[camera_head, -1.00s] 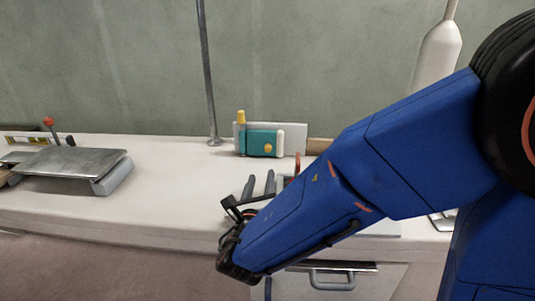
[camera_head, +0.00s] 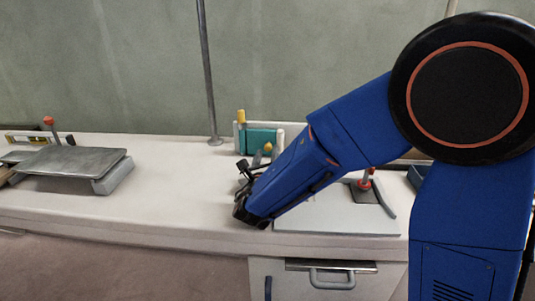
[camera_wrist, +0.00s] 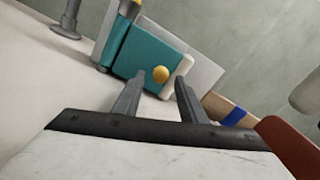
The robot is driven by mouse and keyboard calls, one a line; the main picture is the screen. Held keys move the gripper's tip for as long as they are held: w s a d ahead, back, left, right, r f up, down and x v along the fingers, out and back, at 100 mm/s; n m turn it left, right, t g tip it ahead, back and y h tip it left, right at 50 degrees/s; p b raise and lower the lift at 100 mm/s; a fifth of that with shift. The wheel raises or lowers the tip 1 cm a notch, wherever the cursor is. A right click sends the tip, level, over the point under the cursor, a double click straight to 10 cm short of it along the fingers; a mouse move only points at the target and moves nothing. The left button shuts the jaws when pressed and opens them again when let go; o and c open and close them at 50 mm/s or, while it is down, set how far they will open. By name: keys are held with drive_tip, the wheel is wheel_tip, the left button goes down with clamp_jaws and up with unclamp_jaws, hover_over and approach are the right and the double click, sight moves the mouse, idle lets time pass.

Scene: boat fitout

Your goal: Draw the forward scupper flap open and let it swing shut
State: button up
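A teal flap (camera_head: 262,133) with a round yellow knob (camera_head: 268,147) stands against a pale upright plate at the back of the white counter. I take it for the scupper flap; only this one shows. In the wrist view the teal flap (camera_wrist: 135,50) looks flat against its plate, with the yellow knob (camera_wrist: 160,74) on its lower right part. My gripper (camera_wrist: 161,80) is open and empty, pointing at the flap. The knob appears between its two fingertips; I cannot tell whether they are level with it. In the head view my gripper (camera_head: 257,158) is just in front of the flap.
A metal pole (camera_head: 210,75) rises left of the flap. A raised grey plate (camera_head: 72,163) stands on the counter at left. A red-knobbed lever (camera_head: 366,182) stands on a panel at right. A blue-banded wooden strip (camera_wrist: 228,112) lies right of the flap. The counter between pole and grey plate is clear.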

drive_tip(key=shift+w, duration=0.4)
clamp_jaws()
